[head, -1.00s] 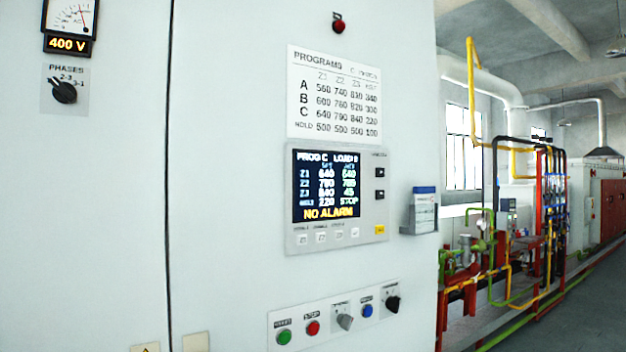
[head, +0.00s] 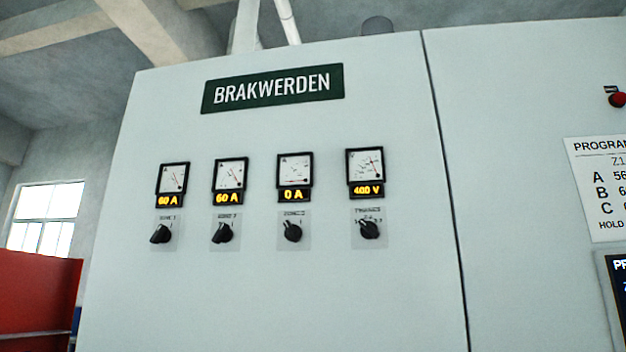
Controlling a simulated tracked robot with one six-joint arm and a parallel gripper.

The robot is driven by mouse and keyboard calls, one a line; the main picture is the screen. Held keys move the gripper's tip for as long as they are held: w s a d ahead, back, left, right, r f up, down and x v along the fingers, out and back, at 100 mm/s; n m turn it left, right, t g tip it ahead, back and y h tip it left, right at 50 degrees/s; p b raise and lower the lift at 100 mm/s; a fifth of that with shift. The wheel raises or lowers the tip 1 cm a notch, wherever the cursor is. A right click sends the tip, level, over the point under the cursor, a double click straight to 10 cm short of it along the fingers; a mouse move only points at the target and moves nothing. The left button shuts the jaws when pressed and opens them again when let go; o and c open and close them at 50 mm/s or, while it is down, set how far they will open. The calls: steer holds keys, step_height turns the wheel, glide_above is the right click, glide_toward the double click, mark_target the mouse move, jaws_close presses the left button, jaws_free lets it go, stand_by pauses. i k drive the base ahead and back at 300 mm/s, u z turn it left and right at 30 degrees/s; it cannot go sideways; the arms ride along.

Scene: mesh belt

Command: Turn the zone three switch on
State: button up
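The zone three switch (head: 292,232) is a black rotary knob on a light plate, third from the left in a row on the pale grey cabinet (head: 300,310). Its small label is blurred. The meter above it (head: 295,167) has an amber display (head: 294,195) reading 0 A. The knob points up and to the left, unlike the two knobs on its left. The zone one switch (head: 160,235) and zone two switch (head: 222,234) sit under displays reading 60 A. The phases switch (head: 369,230) is on the right under a 400 V display. My gripper is not in view.
A green BRAKWERDEN sign (head: 272,88) is above the meters. A seam (head: 452,200) divides the cabinet panels. At the right edge are a programs chart (head: 600,190), part of a screen (head: 618,290) and a red lamp (head: 617,99). A red structure (head: 38,295) stands at lower left.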

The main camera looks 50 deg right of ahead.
mark_target(292, 233)
steer(key=z, duration=1.4)
